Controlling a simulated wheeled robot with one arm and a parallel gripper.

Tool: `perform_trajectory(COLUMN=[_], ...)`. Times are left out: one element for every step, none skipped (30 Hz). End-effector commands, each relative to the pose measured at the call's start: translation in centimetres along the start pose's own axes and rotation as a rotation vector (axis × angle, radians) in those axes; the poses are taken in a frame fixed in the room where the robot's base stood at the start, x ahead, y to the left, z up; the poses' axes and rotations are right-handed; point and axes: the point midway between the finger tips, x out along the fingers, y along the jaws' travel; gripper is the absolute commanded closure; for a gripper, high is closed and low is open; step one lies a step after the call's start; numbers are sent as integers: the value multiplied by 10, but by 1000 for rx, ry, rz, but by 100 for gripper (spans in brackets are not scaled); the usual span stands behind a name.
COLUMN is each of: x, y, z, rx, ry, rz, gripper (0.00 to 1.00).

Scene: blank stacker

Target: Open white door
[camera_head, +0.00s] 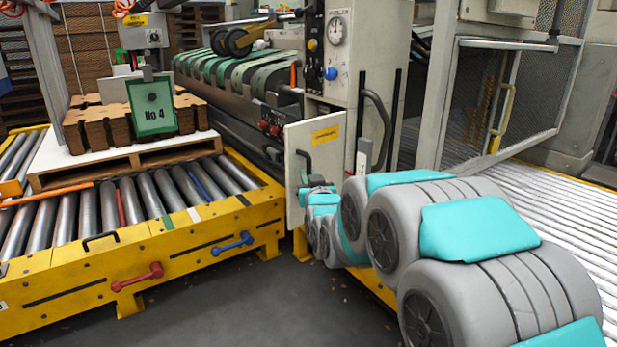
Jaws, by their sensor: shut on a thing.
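The white door (318,146) is a pale upright panel with a yellow label, at the middle of the view on the side of the machine. It stands at an angle to the machine front. A dark curved handle (304,160) is on its left part. My grey and teal arm reaches in from the lower right. My gripper (306,184) is small in the picture at the lower part of the door, shut on the door's handle. My own arm hides the door's lower right part, and the fingertips are hard to make out.
A yellow roller conveyor (150,240) with a pallet of brown cardboard (130,128) stands at the left. The machine cabinet (345,60) with gauge and buttons rises behind the door. A mesh guard (500,100) and white rollers lie right. Dark floor (250,310) is clear in front.

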Motion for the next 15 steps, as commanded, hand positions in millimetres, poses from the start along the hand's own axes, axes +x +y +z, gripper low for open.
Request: perform_trajectory(x=[0,0,0,0,0,0,0,0,0,0,0,0,0,0,0], y=[3,3,3,3,3,2,2,2,2,2,2,1,1,1,1], z=[-4,-4,-4,-3,-3,-3,-2,-2,-2,-2,-2,-2,-1,-1,-1], rx=[4,4,4,4,3,3,3,2,2,2,2,2,2,1,1], ry=[7,7,7,7,6,5,5,4,4,4,3,3,3,3,2], rz=[6,6,6,6,6,5,5,4,4,4,3,3,3,3,3], gripper=[100,81,76,73,69,65,61,58,54,53,53,53,53,53,53])
